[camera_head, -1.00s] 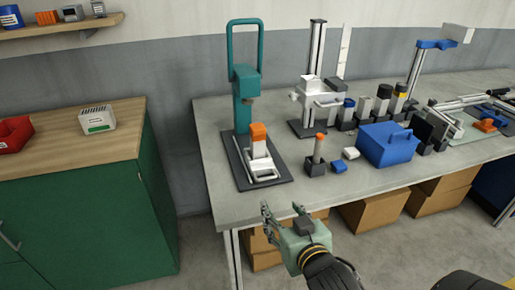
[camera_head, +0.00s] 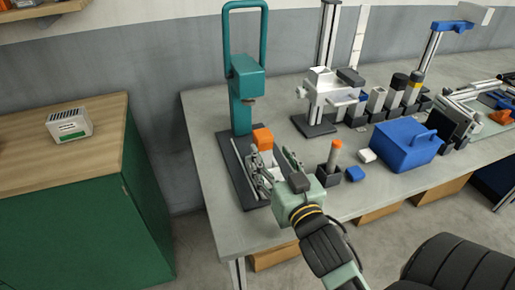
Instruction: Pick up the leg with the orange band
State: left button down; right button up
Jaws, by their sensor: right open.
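A pale leg with an orange band (camera_head: 263,139) at its upper end stands on the dark base of the teal press (camera_head: 246,90). Its lower part is mostly hidden by my right gripper (camera_head: 265,156). The right gripper is open, its fingers pointing toward the leg from the front. I cannot tell whether the fingers touch it or lie on both sides of it. My left gripper is not in view.
An orange-topped post in a dark block (camera_head: 334,156) stands right of my gripper. A blue box (camera_head: 398,146), a small blue block (camera_head: 355,174) and a white piece (camera_head: 366,155) are further right. The green cabinet (camera_head: 80,220) is at left. The table's front edge is near my wrist.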

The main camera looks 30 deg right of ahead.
aim_at(265, 147)
jog(key=shift+w+d+r, duration=0.1)
jog(key=shift+w+r, duration=0.05)
jog(key=shift+w, duration=0.3)
jog(key=shift+w+d+p, duration=0.1)
jog(key=shift+w+p, duration=0.2)
jog(key=shift+w, duration=0.3)
jog(key=x, duration=0.4)
jog(key=shift+p, duration=0.35)
jog(key=shift+w+f, duration=0.2)
jog(key=shift+f, duration=0.05)
jog(key=c, duration=0.9)
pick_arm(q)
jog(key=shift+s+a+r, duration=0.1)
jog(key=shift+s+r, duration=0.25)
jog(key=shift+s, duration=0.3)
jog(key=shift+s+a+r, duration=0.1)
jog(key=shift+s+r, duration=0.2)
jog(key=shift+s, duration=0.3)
pick_arm(e)
grip_shut()
jog(key=shift+r, duration=0.1)
